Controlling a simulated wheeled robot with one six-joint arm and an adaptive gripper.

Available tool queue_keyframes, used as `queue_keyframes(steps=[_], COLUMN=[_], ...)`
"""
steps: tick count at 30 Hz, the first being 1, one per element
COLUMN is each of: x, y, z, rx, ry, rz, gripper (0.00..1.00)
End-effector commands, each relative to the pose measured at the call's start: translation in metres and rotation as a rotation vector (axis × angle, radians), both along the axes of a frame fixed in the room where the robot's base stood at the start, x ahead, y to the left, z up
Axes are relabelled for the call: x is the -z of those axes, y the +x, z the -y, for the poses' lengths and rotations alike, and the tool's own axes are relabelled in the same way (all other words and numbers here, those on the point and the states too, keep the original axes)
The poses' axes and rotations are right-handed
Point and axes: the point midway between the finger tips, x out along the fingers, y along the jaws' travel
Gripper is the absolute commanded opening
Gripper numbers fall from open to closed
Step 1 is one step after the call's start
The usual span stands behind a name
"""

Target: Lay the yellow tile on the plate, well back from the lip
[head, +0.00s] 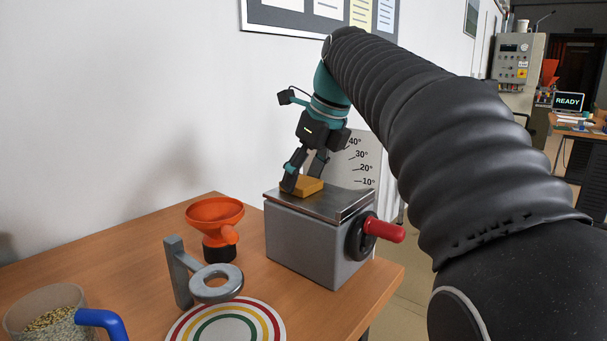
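The yellow tile (306,186) lies on or just above the metal plate (335,203), toward its back left part. The plate tops a grey box and looks about level. My gripper (303,178) points down at the tile, one finger at its near left side and the other behind it. No clear gap shows between the near finger and the tile. The far fingertip is partly hidden, so I cannot tell whether the fingers press on the tile.
A red-handled crank (384,229) sticks out of the box's right side, before an angle scale (358,166). An orange funnel (215,216), a ring stand (180,274), a ringed round target (228,325) and a grain container (47,318) with a blue handle stand left on the wooden table (130,238).

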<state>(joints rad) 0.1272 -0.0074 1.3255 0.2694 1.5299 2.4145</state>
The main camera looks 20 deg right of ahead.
Motion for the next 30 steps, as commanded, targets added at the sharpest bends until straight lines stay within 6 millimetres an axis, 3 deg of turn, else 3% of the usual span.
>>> queue_keyframes(steps=[14,30], x=[-0.005,-0.091], y=[0.0,-0.029], z=[0.001,0.022], rx=[0.0,0.002], ry=[0.0,0.0], rz=[0.0,0.002], gripper=[0.87,0.87])
